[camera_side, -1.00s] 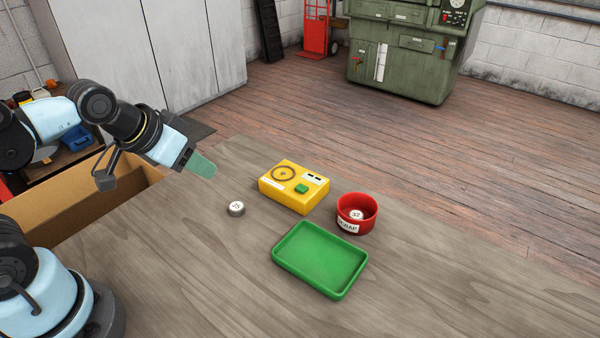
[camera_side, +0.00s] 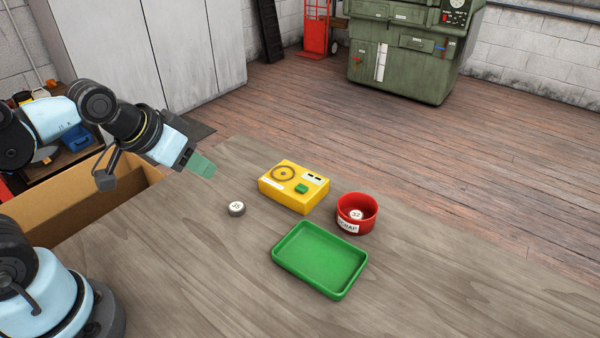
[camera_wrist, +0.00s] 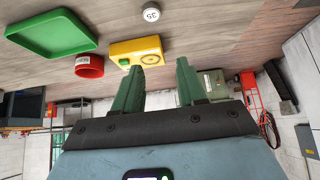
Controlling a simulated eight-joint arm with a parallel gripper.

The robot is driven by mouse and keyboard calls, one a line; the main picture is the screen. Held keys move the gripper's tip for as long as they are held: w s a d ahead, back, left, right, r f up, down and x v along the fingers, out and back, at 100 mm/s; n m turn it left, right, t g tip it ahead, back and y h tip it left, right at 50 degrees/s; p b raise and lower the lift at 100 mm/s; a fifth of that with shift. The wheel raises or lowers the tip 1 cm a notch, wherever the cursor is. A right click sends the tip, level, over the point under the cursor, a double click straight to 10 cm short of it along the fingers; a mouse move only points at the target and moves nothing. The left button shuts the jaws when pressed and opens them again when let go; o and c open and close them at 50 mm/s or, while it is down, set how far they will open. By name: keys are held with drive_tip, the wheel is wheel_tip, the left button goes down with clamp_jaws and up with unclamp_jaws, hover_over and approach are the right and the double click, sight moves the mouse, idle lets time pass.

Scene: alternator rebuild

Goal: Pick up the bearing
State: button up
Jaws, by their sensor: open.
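A small round bearing (camera_side: 236,209) with a white top marked 35 lies on the wooden bench, left of the yellow box. It also shows in the wrist view (camera_wrist: 151,14), near the top edge. A second round piece (camera_side: 357,215), marked 32, sits inside the red scrap bowl. My gripper (camera_side: 203,166) is in the air above the bench, up and to the left of the bearing and apart from it. In the wrist view its two green fingers (camera_wrist: 157,80) stand apart with nothing between them.
A yellow box (camera_side: 293,187) with a green button stands right of the bearing. The red bowl (camera_side: 344,226) and an empty green tray (camera_side: 349,283) are further right and nearer. A cardboard box (camera_side: 75,209) is at the bench's left. The bench (camera_side: 190,270) around the bearing is clear.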

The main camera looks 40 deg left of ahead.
idle(0.4)
drive_tip(key=o, duration=0.5)
drive_tip(key=m+g, duration=0.1)
drive_tip(key=g, duration=0.6)
hover_over(237, 205)
drive_tip(key=f, duration=0.8)
drive_tip(key=shift+w, duration=0.2)
drive_tip(key=shift+s+f, duration=0.2)
drive_tip(key=shift+f, duration=2.65)
